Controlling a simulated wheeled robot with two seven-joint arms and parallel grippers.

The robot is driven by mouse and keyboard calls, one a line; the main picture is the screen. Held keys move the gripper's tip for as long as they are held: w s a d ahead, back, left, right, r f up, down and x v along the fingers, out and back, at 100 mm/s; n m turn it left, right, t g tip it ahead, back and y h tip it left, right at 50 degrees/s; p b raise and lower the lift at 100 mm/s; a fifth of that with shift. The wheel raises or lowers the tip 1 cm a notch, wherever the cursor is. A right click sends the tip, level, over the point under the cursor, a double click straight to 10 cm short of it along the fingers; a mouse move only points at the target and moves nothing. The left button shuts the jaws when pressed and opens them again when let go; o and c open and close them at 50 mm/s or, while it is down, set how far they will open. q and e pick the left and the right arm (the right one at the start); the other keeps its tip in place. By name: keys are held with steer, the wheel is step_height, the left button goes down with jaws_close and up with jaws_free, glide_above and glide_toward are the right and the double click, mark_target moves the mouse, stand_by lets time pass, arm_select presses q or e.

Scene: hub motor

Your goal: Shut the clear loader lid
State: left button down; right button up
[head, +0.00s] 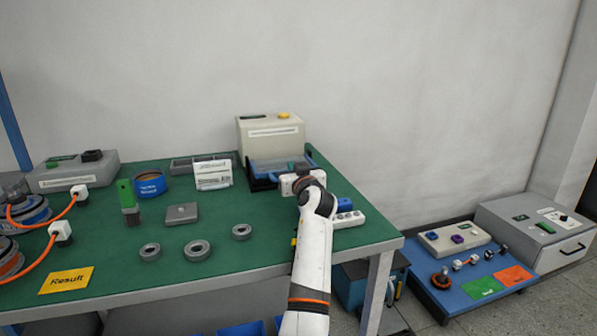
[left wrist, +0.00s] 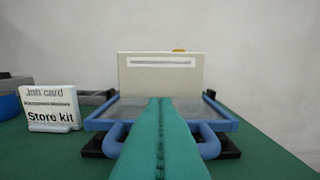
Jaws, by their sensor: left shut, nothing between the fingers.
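The clear lid has a blue frame (left wrist: 228,117) with a blue handle loop at its near edge. It sits in front of the cream loader body (left wrist: 135,75) and looks low and nearly flat; I cannot tell whether a gap is left under it. In the head view the lid (head: 262,166) is partly hidden by my left gripper (head: 298,167). In the left wrist view its teal fingers (left wrist: 160,125) are shut together, empty, and reach over the middle of the handle and lid. I cannot tell whether they touch it. My right gripper is not in view.
A white job card (head: 212,175) and a grey tray (head: 190,163) stand left of the loader. Grey rings (head: 198,250) lie on the green table (head: 225,218) farther forward. The wall is close behind.

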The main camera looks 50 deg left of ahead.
arm_select(q)
steer(key=shift+a+f, duration=0.1)
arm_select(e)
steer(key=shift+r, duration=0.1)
